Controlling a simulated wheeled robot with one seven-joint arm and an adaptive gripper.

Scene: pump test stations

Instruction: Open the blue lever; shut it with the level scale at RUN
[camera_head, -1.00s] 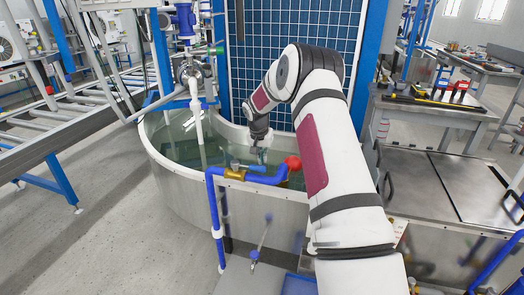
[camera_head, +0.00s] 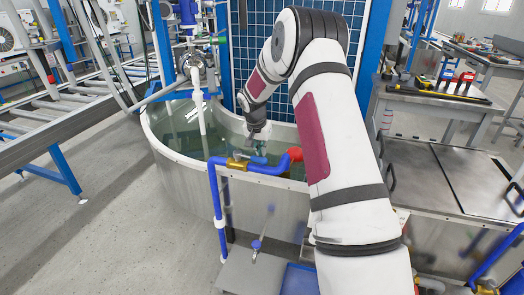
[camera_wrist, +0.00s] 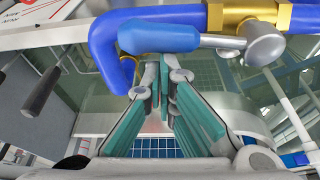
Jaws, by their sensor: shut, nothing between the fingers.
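The blue lever (camera_wrist: 158,37) lies along the pipe in the wrist view, with a metal stem running to its round hub. The hub sits by the brass valve (camera_wrist: 248,12) on the blue pipe; this valve also shows in the head view (camera_head: 237,163). My gripper (camera_wrist: 161,64) is shut and empty, its teal-sided fingers pointing up at the lever handle. The tips are close to the handle; I cannot tell whether they touch. A white plate with lettering and red marks (camera_wrist: 20,18) is at the upper left; its lettering is upside down and hard to read.
The round metal tank (camera_head: 178,175) holds clear greenish water. A small lever on a grey box (camera_head: 256,245) stands in front. A workbench (camera_head: 425,100) with tools is at the right. Grey floor is free at left.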

